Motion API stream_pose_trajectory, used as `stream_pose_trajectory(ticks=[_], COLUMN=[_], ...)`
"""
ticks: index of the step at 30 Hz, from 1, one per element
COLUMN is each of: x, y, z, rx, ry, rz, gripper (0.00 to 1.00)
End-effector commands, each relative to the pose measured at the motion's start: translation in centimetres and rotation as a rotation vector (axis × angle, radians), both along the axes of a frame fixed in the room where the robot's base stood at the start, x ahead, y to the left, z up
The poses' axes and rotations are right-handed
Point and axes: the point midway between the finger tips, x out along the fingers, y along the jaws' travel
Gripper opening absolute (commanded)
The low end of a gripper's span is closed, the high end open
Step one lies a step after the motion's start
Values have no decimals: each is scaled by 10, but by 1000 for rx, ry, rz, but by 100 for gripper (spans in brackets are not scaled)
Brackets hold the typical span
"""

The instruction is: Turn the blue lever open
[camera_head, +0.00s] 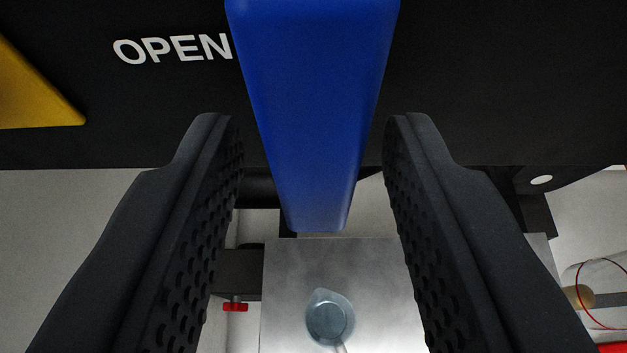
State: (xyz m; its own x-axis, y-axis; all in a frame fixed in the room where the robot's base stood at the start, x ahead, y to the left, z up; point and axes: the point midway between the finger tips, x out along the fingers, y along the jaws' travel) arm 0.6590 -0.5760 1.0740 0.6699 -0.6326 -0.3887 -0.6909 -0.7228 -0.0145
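The blue lever (318,110) hangs down from the top edge of the view, in front of a black panel (500,80). White lettering "OPEN" (172,49) is on the panel just left of the lever. My gripper (313,135) is open, with one dark textured finger on each side of the lever. A gap shows between each finger and the lever, so neither appears to touch it. The lever's upper end is cut off by the frame.
A yellow part (30,90) sits on the panel at the left. Below are a grey metal plate (285,300) with a round metallic item (328,318) and a small red knob (236,307). A clear cylinder (603,285) is at the lower right.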

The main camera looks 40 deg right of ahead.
Motion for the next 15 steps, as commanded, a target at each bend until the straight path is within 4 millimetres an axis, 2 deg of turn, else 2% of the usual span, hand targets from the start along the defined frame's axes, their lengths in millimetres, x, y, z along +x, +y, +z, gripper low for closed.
stream_pose_trajectory(ticks=[7, 15], x=[-8, -29], y=[8, 28], z=[8, 21], rx=[-4, -5], ry=[-3, -4], rz=[3, 1], gripper=[36, 36])
